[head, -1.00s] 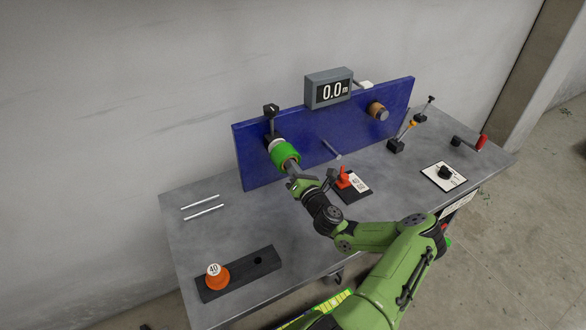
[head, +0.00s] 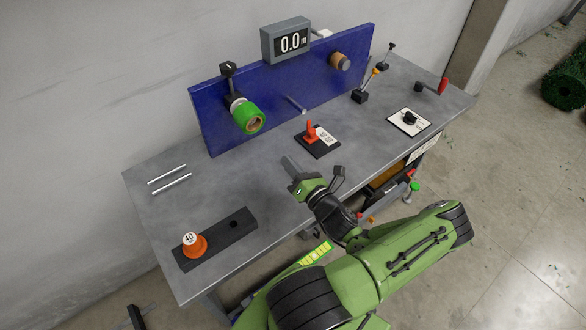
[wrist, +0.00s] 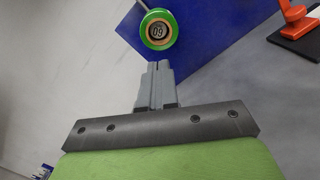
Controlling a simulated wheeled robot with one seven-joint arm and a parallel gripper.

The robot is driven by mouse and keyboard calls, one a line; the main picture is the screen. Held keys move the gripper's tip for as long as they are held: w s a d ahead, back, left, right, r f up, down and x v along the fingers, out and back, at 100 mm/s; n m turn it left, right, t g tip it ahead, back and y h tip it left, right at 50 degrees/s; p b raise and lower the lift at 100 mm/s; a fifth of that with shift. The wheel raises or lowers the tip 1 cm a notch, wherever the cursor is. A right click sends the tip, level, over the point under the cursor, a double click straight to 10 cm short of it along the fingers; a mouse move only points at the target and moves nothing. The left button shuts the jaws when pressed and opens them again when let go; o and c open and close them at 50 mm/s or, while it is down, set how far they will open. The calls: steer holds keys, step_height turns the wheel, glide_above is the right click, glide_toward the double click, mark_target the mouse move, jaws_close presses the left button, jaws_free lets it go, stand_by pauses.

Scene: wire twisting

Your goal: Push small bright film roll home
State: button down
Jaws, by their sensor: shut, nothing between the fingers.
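The bright green film roll (head: 247,117) sits on a holder at the left part of the blue upright panel (head: 270,92). Its open end faces out and shows a tan core. In the wrist view the roll (wrist: 158,32) is straight beyond the fingertips, with a dark centre bearing a number that looks like 60 or 09. My gripper (head: 288,164) is shut and empty, in front of the panel and apart from the roll. Its two grey fingers (wrist: 157,66) lie together in the wrist view, with a gap to the roll.
A black lever (head: 229,70) stands above the roll. An orange toggle (head: 311,130) on a black plate is right of my gripper. A grey display (head: 286,41) reads 0.0 m.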

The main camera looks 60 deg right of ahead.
steer(key=shift+v, duration=0.85)
steer(key=b, duration=1)
glide_toward(252, 120)
steer(key=shift+p+x, duration=0.7)
steer(key=shift+x, duration=1.8)
steer(key=shift+p+x, duration=0.8)
steer(key=shift+x, duration=0.2)
